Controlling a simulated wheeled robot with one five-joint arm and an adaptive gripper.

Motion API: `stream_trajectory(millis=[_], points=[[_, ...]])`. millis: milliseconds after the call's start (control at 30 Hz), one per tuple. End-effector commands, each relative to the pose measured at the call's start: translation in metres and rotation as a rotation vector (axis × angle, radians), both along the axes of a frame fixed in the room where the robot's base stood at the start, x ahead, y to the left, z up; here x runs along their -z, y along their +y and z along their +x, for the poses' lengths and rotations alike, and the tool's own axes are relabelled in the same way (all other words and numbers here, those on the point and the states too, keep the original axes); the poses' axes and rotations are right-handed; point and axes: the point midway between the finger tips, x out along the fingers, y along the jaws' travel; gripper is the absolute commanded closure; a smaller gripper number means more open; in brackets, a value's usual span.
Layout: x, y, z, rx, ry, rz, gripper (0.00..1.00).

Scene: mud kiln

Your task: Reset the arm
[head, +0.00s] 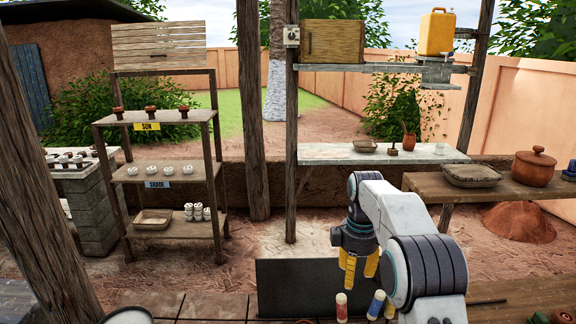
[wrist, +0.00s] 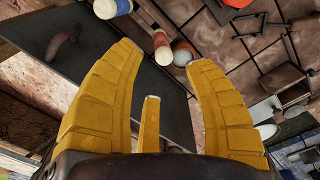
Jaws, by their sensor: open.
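My arm reaches forward in the head view and bends down at its end. My gripper (head: 358,275) hangs with yellow fingers pointing down, above and behind the dark panel's near edge. In the wrist view my gripper (wrist: 165,75) shows its yellow fingers spread apart with nothing between them. A red and white cylinder (head: 341,306) and a blue and white cylinder (head: 376,304) stand below the fingers in the head view, apart from them. The red and white cylinder also shows in the wrist view (wrist: 162,47), beyond the fingertips.
A dark panel (head: 290,285) lies in front of me. A wooden rack (head: 160,175) with small pots and white items stands left, beside a post (head: 252,120). A pale shelf (head: 340,154), a lidded clay pot (head: 534,166) and a yellow container (head: 437,32) are farther right.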

Motion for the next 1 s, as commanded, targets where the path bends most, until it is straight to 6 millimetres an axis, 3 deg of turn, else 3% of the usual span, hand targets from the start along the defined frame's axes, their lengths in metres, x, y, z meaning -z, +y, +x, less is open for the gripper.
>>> stream_trajectory(millis=[33,200,500,733,1000], points=[[-0.016,0.0,-0.011,0.04,-0.02,0.001,0.53],[-0.055,0.0,-0.056,0.203,-0.076,0.013,0.53],[-0.095,0.0,-0.151,0.491,-0.173,0.057,0.53],[-0.095,-0.001,-0.23,0.706,-0.242,0.11,0.53],[-0.072,-0.001,-0.303,0.914,-0.3,0.176,0.53]])
